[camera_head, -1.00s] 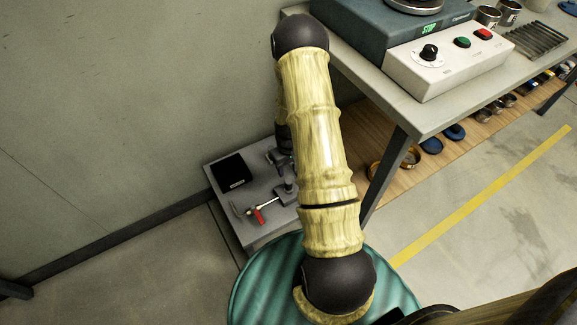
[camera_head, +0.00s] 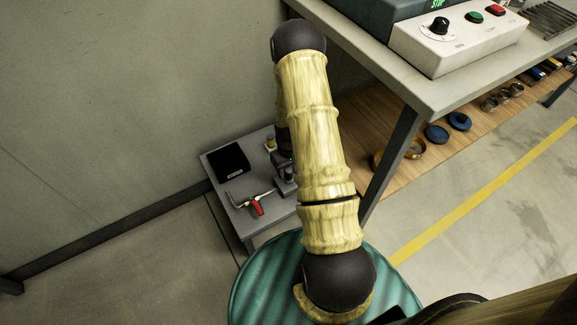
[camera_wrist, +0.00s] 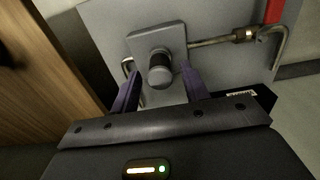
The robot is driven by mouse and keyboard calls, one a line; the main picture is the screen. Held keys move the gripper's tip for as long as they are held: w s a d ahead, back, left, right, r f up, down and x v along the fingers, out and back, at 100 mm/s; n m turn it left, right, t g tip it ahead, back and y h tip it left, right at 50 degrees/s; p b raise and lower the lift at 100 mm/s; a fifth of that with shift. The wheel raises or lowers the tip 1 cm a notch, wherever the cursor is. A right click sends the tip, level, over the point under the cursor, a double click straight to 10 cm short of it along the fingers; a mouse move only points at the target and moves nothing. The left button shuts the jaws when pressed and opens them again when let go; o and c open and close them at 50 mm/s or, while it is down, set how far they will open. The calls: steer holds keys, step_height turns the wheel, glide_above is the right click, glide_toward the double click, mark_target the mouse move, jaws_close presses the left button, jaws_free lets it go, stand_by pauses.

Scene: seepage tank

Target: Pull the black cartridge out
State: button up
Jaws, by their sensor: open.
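In the wrist view my gripper (camera_wrist: 160,78) is open, with its two purple fingers on either side of a dark cylinder with a grey rounded end (camera_wrist: 160,73). The cylinder stands out from a square grey block (camera_wrist: 150,38). I cannot tell whether the fingers touch it, or whether it is the black cartridge. A black box with a white label (camera_head: 229,159) sits on a low grey stand (camera_head: 240,226) in the head view. Part of it also shows past the right finger in the wrist view (camera_wrist: 262,95).
A bent metal pipe with a red handle (camera_head: 255,208) lies beside the block on the stand; its pipe crosses the wrist view's upper right (camera_wrist: 220,38). The workbench (camera_head: 440,90) and its wooden lower shelf (camera_head: 385,125) stand close on the right. A wall borders the left.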

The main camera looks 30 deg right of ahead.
steer(key=shift+f, duration=0.55)
jaws_close()
stand_by(1.6)
steer(key=shift+r, duration=0.3)
stand_by(0.6)
